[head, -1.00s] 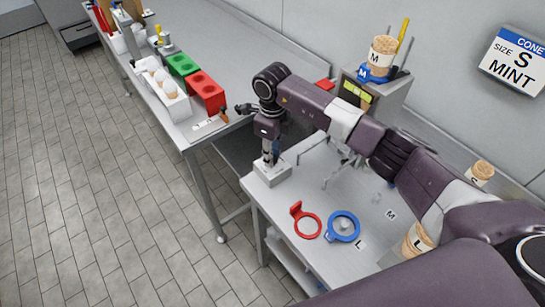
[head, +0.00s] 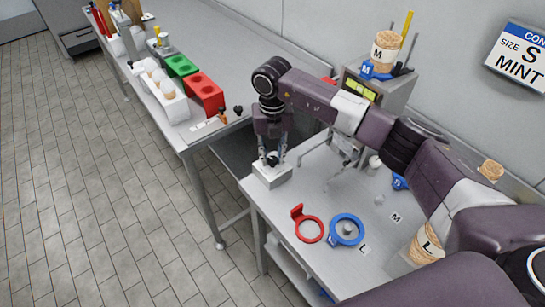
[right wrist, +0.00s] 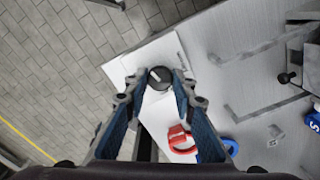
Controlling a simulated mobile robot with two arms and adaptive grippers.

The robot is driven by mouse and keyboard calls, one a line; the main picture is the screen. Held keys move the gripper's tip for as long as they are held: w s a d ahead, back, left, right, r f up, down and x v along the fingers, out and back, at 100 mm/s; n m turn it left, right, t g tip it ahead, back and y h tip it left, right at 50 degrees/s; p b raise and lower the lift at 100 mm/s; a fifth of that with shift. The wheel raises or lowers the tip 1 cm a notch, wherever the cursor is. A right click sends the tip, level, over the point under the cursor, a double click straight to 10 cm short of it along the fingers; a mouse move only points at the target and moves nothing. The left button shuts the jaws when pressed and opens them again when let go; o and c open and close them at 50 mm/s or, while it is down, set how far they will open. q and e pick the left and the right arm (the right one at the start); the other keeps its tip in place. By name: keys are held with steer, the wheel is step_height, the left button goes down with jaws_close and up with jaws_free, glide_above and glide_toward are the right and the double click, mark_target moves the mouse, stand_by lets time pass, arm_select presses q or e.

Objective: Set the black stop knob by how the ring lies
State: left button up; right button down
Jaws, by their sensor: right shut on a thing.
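The black stop knob (right wrist: 160,77) sits on a pale box (head: 273,178) at the near left corner of the table; it has a light pointer mark. My right gripper (head: 272,157) points down over the box, its two fingers shut on the knob's sides. In the right wrist view the fingers (right wrist: 156,92) stand either side of the knob. A red ring (head: 309,239) with a raised tab lies on the table in front. A blue ring (head: 333,222) lies flat beside it, around a small grey peg, near the L label. My left gripper is not in view.
A grey machine (head: 396,96) stands at the back with a cone stack in a blue M ring on top. Cone stacks (head: 428,243) stand at the right under my arm. The side bench holds red (head: 206,92) and green blocks. A wall sign (head: 519,62) reads S, MINT.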

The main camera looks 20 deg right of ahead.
mark_target(272, 159)
steer(key=shift+m, duration=1.4)
steer(key=shift+r, duration=0.1)
steer(key=shift+w, duration=0.1)
steer(key=c, duration=1.6)
jaws_free()
steer(key=shift+b, duration=0.3)
step_height(272, 159, up, 12)
